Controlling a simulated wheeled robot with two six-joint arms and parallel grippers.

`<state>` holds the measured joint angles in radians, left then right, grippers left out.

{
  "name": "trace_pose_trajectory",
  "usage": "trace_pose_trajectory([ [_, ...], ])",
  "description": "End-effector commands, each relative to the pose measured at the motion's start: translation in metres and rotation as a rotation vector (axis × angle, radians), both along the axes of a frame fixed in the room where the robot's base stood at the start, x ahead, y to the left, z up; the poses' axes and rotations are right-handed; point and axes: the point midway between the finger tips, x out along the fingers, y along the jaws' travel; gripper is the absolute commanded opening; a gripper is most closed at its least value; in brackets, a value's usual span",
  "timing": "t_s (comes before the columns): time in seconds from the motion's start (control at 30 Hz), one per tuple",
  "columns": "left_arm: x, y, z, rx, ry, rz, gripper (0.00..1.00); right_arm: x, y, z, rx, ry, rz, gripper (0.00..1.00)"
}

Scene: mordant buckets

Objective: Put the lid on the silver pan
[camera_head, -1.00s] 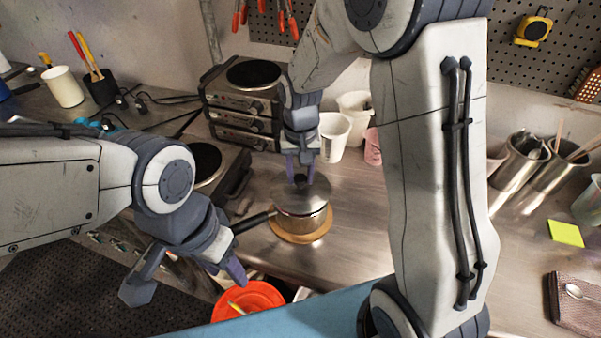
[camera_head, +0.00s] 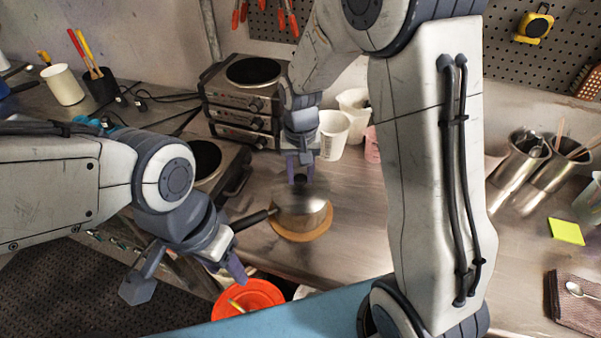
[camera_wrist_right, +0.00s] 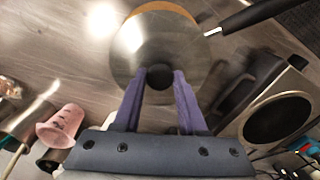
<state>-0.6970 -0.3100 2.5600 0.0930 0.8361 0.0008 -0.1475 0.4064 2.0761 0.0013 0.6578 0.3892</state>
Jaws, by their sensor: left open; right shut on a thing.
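The silver pan (camera_head: 303,218) stands on a round wooden trivet (camera_head: 303,237) on the metal counter, its dark handle (camera_head: 254,219) pointing left. My right gripper (camera_head: 300,174) is shut on the black knob (camera_wrist_right: 160,77) of the lid (camera_wrist_right: 155,40), directly over the pan. In the right wrist view the round lid covers most of the pan. In the head view the lid (camera_head: 300,191) looks roughly level at the pan's top; I cannot tell whether it touches the rim. My left gripper (camera_head: 190,280) is open and empty, left of the pan and low.
An orange bucket (camera_head: 250,297) is below the counter's front edge, near my left gripper. Stacked hot plates (camera_head: 242,105) stand behind left of the pan, and white cups (camera_head: 333,134) stand behind it. Steel utensil pots (camera_head: 520,160) stand at the right.

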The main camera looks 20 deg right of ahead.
Motion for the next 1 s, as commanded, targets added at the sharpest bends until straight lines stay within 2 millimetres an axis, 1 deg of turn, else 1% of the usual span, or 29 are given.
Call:
trace_pose_trajectory([
  [0.2,0.0,0.0,-0.0025,0.0,0.0,0.0,0.5,0.0,0.0,-0.0045,0.0,0.0,0.0,0.0],
  [0.47,0.0,0.0,-0.0024,0.0,0.0,0.0,0.5,0.0,0.0,-0.0046,0.0,0.0,0.0,0.0],
  [0.5,0.0,0.0,-0.0024,0.0,0.0,0.0,0.5,0.0,0.0,-0.0046,0.0,0.0,0.0,0.52],
  [0.57,0.0,0.0,-0.0024,0.0,0.0,0.0,0.5,0.0,0.0,-0.0046,0.0,0.0,0.0,0.75],
  [0.87,0.0,0.0,-0.0025,0.0,0.0,0.0,0.5,-0.0001,0.0,-0.0045,0.0,0.0,0.0,0.76],
  [0.97,0.0,0.0,-0.0035,0.0,0.0,0.0,0.5,0.0004,0.0001,0.0004,0.001,-0.001,0.0,0.76],
  [1.0,0.0,0.0,-0.0042,0.0,0.0,0.0,0.5,0.0007,0.0001,0.0048,0.0,-0.003,0.0,0.76],
])
